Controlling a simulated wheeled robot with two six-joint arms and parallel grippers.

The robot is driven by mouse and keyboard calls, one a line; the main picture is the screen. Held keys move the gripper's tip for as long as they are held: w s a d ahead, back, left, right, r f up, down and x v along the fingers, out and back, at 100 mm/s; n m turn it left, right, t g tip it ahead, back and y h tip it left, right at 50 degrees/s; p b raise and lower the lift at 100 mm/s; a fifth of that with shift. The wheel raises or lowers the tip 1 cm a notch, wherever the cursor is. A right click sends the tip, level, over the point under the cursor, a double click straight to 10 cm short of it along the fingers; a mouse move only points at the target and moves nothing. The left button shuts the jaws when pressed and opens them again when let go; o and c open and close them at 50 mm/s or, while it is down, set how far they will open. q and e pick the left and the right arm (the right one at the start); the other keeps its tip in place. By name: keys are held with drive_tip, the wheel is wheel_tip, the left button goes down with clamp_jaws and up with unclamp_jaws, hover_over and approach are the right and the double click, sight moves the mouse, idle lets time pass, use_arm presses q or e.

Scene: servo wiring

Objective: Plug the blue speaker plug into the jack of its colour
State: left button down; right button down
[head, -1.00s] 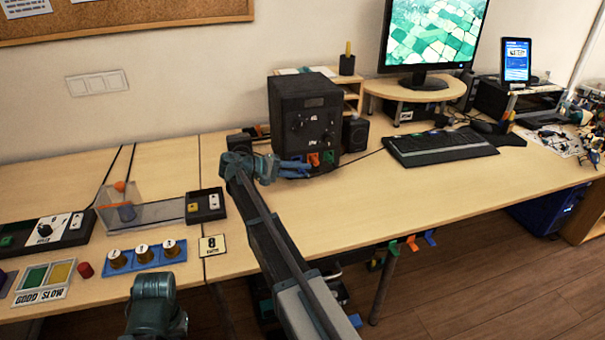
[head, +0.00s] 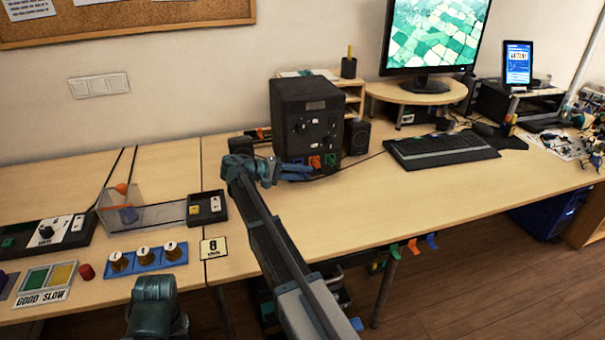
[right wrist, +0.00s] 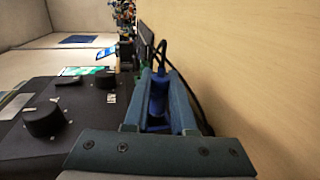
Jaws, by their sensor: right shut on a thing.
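My right gripper (head: 300,172) is in front of the lower edge of the black speaker box (head: 308,105). In the right wrist view it is shut on the blue plug (right wrist: 158,95), which sits between the fingers with a black cable at its far end. On the low front of the box are a blue jack (head: 298,161), an orange jack (head: 314,161) and a green jack (head: 331,159). The fingertips appear just below the blue jack; I cannot tell whether the plug touches it.
A small black speaker (head: 357,136) stands right of the box. A keyboard (head: 440,147) lies further right. Left are a blue tray (head: 148,262) with round pieces and a clear bin (head: 122,212). The table in front of the box is clear.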

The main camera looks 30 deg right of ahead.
drive_tip(key=shift+w+d, duration=0.2)
drive_tip(key=shift+w, duration=0.55)
drive_tip(key=shift+w+d, duration=0.2)
drive_tip(key=shift+w, duration=0.55)
drive_tip(key=c, duration=0.7)
unclamp_jaws()
drive_tip(key=shift+o, duration=0.2)
drive_tip(key=p+v, duration=0.3)
drive_tip(key=v, duration=1)
drive_tip(key=shift+a, duration=0.4)
drive_tip(key=shift+r, duration=0.1)
drive_tip(key=shift+r+p, duration=0.1)
drive_tip(key=shift+p, duration=0.2)
